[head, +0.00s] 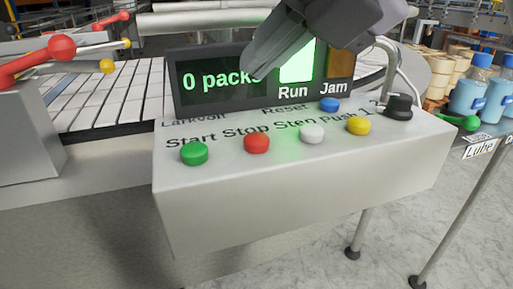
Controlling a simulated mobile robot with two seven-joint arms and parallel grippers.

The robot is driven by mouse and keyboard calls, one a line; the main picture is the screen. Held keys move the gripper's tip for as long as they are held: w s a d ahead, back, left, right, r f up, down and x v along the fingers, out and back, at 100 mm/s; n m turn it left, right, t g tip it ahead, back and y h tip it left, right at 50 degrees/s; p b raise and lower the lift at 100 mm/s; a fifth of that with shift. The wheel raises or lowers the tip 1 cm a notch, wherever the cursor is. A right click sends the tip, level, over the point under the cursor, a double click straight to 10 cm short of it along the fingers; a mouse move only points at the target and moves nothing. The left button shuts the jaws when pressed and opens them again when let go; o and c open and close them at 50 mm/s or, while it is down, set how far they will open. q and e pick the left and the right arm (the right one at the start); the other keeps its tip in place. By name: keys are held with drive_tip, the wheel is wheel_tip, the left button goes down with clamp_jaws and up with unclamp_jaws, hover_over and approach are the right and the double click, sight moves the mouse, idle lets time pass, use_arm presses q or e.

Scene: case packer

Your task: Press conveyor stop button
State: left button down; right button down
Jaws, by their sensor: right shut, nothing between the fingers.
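The control box (290,205) stands in the middle of the head view. Its sloped top carries a green button (194,153) under "Start", a red button (256,142) under "Stop", a white button (312,133) and a yellow button (358,125). My right gripper (256,62) comes in from the top, shut and empty. Its tips overlap the display in the picture, above and apart from the red button. It hides the end of "0 packs" and part of the lit Run lamp. My left gripper is not in view.
A display (215,95) rises behind the buttons, reading "0 packs". A blue button (330,104) and a black knob (399,107) sit on the box's right. The slatted conveyor (100,95) runs behind.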

sight(265, 138)
wheel_tip(265, 138, down, 5)
drive_tip(key=b, duration=0.3)
drive_tip(key=shift+r, duration=0.2)
drive_tip(key=shift+f, duration=0.1)
idle(1.6)
drive_tip(key=shift+f+b, duration=0.4)
drive_tip(key=shift+b, duration=0.25)
drive_tip(key=shift+f+b, duration=0.55)
drive_tip(key=shift+b, duration=0.05)
idle(0.4)
idle(0.3)
drive_tip(key=shift+r+p, duration=0.65)
drive_tip(key=shift+r, duration=0.35)
